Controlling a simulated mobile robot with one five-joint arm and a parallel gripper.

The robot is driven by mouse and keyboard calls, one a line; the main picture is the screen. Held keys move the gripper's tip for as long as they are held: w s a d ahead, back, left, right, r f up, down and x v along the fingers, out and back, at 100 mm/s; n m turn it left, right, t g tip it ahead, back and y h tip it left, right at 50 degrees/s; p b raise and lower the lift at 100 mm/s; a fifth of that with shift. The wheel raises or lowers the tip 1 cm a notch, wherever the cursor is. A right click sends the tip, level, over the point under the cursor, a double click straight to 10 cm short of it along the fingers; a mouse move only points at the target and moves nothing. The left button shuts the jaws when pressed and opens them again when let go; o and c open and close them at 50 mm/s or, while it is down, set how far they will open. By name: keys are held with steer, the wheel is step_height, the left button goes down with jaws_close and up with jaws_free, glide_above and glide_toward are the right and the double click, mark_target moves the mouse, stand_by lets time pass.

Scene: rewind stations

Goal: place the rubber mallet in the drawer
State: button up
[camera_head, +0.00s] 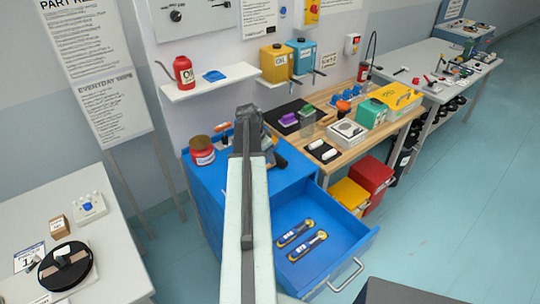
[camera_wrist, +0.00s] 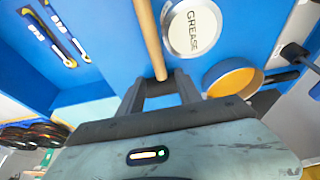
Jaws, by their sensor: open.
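In the head view my gripper (camera_head: 250,122) is over the blue cabinet top (camera_head: 212,182), and my arm hides much of that area. The blue drawer (camera_head: 340,226) is pulled open below and holds two dark tools with yellow ends (camera_head: 294,232).
A grease tin (camera_wrist: 192,30) and a round orange-brown thing (camera_wrist: 232,79) stand close beside the handle. A red can (camera_head: 202,151) stands at the cabinet's left. The drawer's front has clear space. A workbench (camera_head: 352,156) with several items adjoins on the right.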

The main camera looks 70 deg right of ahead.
steer(key=p+v, duration=0.5)
steer(key=v, duration=0.2)
steer(key=shift+r, duration=0.1)
